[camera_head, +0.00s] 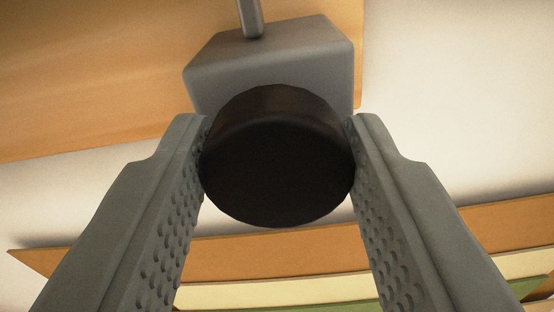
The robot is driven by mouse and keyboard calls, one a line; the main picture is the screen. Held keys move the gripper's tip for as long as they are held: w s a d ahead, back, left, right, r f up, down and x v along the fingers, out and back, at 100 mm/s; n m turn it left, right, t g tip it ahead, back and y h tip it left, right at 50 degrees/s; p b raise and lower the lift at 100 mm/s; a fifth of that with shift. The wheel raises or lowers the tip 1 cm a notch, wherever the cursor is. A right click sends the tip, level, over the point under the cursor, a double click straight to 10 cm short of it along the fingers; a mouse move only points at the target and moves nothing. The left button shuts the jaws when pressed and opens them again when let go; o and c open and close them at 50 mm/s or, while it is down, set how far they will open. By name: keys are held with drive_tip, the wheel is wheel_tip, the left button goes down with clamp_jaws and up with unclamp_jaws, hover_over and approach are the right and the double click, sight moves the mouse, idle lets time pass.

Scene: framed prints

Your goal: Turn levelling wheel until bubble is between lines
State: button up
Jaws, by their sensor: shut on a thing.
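The levelling wheel (278,165) is a dark, round knob in the middle of the camera_head view. It sits in front of a grey block (290,55), from which a thin grey rod (250,17) runs up out of view. My gripper (279,150) is shut on the wheel, with one grey, dimpled finger touching its left side and the other its right side. No bubble and no lines show in this view.
A plain orange-brown panel (90,75) lies behind the block at upper left. A pale wall (450,100) shows at right. A print's orange, cream and green layered edge (290,255) crosses below the wheel, behind the fingers.

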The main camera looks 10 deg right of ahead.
drive_tip(key=shift+m, duration=0.5)
drive_tip(key=o, duration=1)
drive_tip(key=shift+c, duration=0.2)
drive_tip(key=v, duration=1.7)
drive_tip(key=shift+s, duration=0.2)
drive_tip(key=shift+a+r, duration=0.1)
drive_tip(key=s+a+r+n+y, duration=0.2)
drive_tip(key=s+a+r+n, duration=0.1)
drive_tip(key=s+a+r, duration=0.75)
drive_tip(key=s+a+r+n+y, duration=0.1)
drive_tip(key=s+a, duration=0.3)
drive_tip(key=s, duration=0.5)
drive_tip(key=s+a+r+n+y, duration=0.1)
drive_tip(key=s+a, duration=0.3)
drive_tip(key=s, duration=0.6)
drive_tip(key=shift+a+n+y, duration=0.3)
drive_tip(key=shift+n+y, duration=0.2)
